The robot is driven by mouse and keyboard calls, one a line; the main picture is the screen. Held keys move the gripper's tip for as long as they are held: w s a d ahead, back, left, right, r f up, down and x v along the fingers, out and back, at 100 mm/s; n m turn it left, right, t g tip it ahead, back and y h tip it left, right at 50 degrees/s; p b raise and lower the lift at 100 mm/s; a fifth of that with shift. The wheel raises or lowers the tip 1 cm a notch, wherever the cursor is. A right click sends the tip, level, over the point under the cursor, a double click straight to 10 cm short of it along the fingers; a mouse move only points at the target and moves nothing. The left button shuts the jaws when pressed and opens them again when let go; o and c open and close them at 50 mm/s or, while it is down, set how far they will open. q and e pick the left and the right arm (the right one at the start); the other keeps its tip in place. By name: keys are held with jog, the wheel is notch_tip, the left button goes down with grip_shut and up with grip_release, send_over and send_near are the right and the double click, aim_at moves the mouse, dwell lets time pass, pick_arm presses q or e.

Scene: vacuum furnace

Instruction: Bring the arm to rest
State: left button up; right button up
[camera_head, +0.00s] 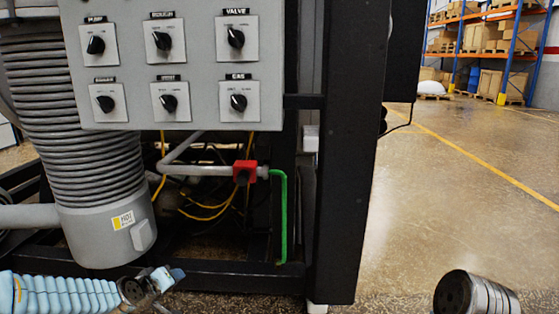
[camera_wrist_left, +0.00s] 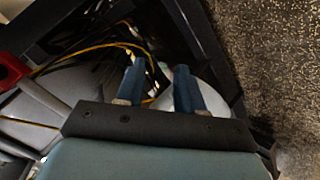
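My left arm comes in at the bottom left of the head view in a light blue ribbed sleeve. Its left gripper (camera_head: 172,278) is low in front of the furnace's black frame, just right of the grey cylinder. In the left wrist view the gripper (camera_wrist_left: 160,88) shows two blue fingers standing apart, with nothing between them that I can see held. Behind the fingers are a pale rounded surface and yellow cables. At the bottom right of the head view is a dark round end with a silver ribbed body (camera_head: 478,295), probably part of my right arm. No right gripper fingers show.
The grey control panel (camera_head: 180,68) with several black knobs hangs above. Below it are a red valve (camera_head: 244,172), a green tube (camera_head: 284,215) and yellow cables. A thick black post (camera_head: 345,150) stands right of them. Open floor (camera_head: 450,200) lies right, with shelving behind.

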pick_arm(q)
jog(key=s+d+f+m+g+h, duration=0.1)
jog(key=s+d+f+g, duration=0.2)
jog(key=f, duration=0.4)
jog(key=s+d+f+m+g+h, duration=0.1)
jog(key=s+d+f, duration=0.25)
jog(key=f, duration=0.25)
jog(key=s+d+f+m+g, duration=0.2)
jog(key=s+d+f, duration=0.3)
jog(key=s+f, duration=0.3)
jog(key=s+d+f+m+g+p, duration=0.1)
jog(key=s+d+f+g, duration=0.3)
jog(key=s+f, duration=0.4)
jog(key=s+m, duration=0.1)
jog(key=s, duration=0.4)
jog(key=shift+s+d+f+g+h, duration=0.15)
jog(key=shift+d+f+g+h, duration=0.15)
jog(key=shift+d+f+h, duration=0.1)
